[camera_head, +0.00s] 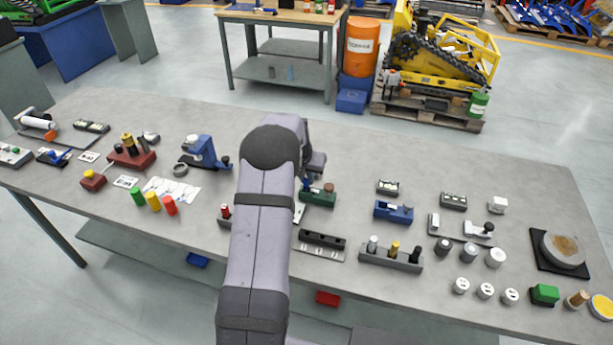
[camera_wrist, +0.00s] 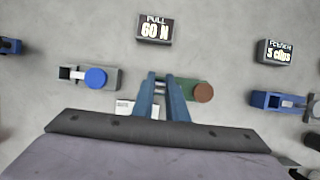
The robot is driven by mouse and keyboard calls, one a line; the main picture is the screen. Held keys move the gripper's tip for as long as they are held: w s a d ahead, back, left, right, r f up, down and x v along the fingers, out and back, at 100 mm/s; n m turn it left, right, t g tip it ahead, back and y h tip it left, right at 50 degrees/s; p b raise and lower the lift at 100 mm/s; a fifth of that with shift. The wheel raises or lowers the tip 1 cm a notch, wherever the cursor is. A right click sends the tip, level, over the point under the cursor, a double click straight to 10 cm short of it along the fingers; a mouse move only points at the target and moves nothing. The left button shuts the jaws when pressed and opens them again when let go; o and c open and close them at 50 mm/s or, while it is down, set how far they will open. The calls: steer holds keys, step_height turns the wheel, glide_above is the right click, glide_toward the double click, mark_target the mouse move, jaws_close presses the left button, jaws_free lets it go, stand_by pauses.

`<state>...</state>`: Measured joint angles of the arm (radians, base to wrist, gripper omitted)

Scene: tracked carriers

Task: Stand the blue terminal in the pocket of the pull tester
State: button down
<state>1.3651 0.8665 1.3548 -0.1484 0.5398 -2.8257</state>
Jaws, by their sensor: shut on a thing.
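My gripper (camera_wrist: 160,82) is shut and points down at the bench in the wrist view. The held piece is almost wholly hidden between the fingers, so I cannot make out its shape or tilt. A green block with a brown round knob (camera_wrist: 202,92), apparently the pull tester, lies below the "PULL 60 N" display (camera_wrist: 154,30). The fingers cover its left part, so its pocket is hidden. I cannot tell whether the held piece touches it. In the head view the green block (camera_head: 320,199) stands just right of my arm, with my fingertips (camera_head: 306,185) at its left end.
Left of my fingers is a grey fixture with a blue disc (camera_wrist: 94,78). A white card (camera_wrist: 137,107) lies close below them. At right are a blue fixture (camera_head: 393,211) and another display (camera_wrist: 276,51). A dark slotted block (camera_head: 322,239) stands in front.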

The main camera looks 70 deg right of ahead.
steer(key=c, duration=1.2)
jaws_free()
steer(key=shift+r+p, duration=3)
steer(key=shift+r, duration=0.5)
